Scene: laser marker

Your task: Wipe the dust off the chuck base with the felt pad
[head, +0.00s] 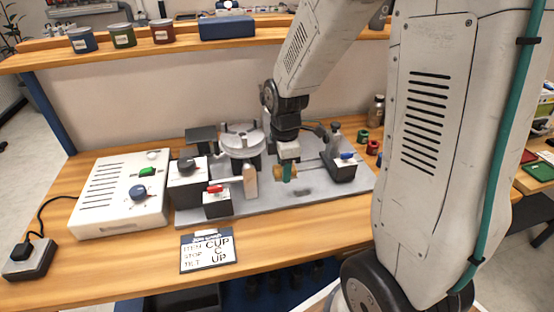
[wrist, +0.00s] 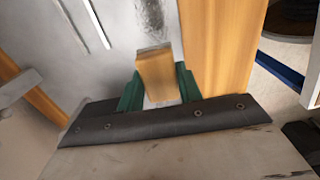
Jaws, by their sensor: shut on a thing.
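My gripper (head: 288,174) has green fingers and is shut on a tan block, taken to be the felt pad (head: 279,172). The wrist view shows the pad (wrist: 155,76) between the green fingers (wrist: 158,88). Its underside is hidden, and I cannot tell whether it touches the plate. The grey plate of the chuck base (head: 248,209) lies on the bench and also shows in the wrist view (wrist: 60,45). A dark dust smudge (head: 304,191) is on the plate, just right of and nearer than the gripper; it shows beyond the pad in the wrist view (wrist: 152,22).
The round chuck (head: 241,138) stands left of my gripper. A black block with a red lever (head: 216,203) and one with a blue lever (head: 345,163) flank the free plate area. A pale upright piece (head: 250,181) stands between. A white control box (head: 122,194) is at left.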

